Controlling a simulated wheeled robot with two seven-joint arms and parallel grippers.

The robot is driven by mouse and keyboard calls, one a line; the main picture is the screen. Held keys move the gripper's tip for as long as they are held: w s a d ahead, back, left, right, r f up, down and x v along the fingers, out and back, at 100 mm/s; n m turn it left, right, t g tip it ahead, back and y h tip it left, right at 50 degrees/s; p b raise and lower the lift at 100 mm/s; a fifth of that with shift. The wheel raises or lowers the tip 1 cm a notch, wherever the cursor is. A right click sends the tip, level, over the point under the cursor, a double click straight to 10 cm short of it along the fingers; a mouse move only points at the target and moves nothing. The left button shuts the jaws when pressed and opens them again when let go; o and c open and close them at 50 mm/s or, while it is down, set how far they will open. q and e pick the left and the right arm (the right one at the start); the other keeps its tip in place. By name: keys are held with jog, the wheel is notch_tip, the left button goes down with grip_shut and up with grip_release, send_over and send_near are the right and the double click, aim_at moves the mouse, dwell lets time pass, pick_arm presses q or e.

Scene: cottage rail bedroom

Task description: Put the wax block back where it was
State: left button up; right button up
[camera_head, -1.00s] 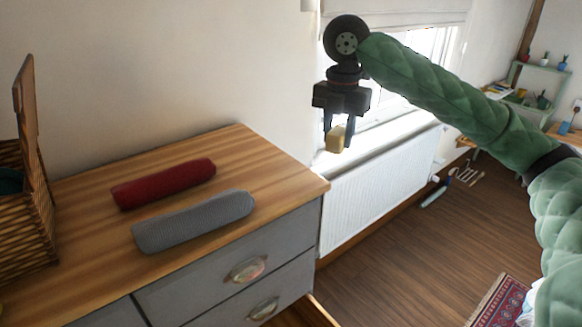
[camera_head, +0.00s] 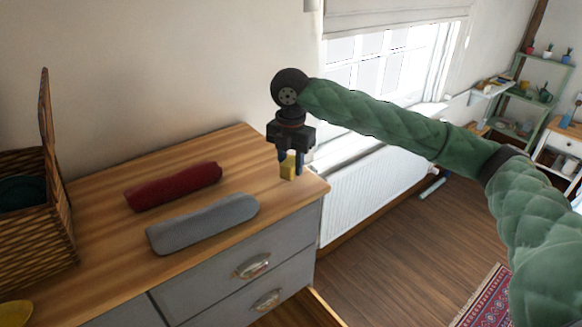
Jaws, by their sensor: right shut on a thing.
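The wax block (camera_head: 288,172) is a small yellow block held between the fingers of my right gripper (camera_head: 290,166). My right gripper points down and is shut on it, over the right end of the wooden dresser top (camera_head: 225,146). The block is at or just above the wood; I cannot tell whether it touches. A red rolled cloth (camera_head: 173,186) and a grey rolled cloth (camera_head: 203,222) lie on the dresser to the left of the block. My left gripper is not in view.
A wicker basket (camera_head: 40,240) with a raised lid stands at the dresser's left. A yellow object (camera_head: 14,313) shows at the lower left corner. A white radiator (camera_head: 370,193) is under the window, right of the dresser. The wood around the block is clear.

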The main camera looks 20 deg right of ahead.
jog(key=shift+s+f+p, duration=0.1)
jog(key=shift+f+p, duration=0.6)
jog(key=shift+f, duration=0.6)
jog(key=shift+f, duration=0.15)
jog(key=o, duration=0.9)
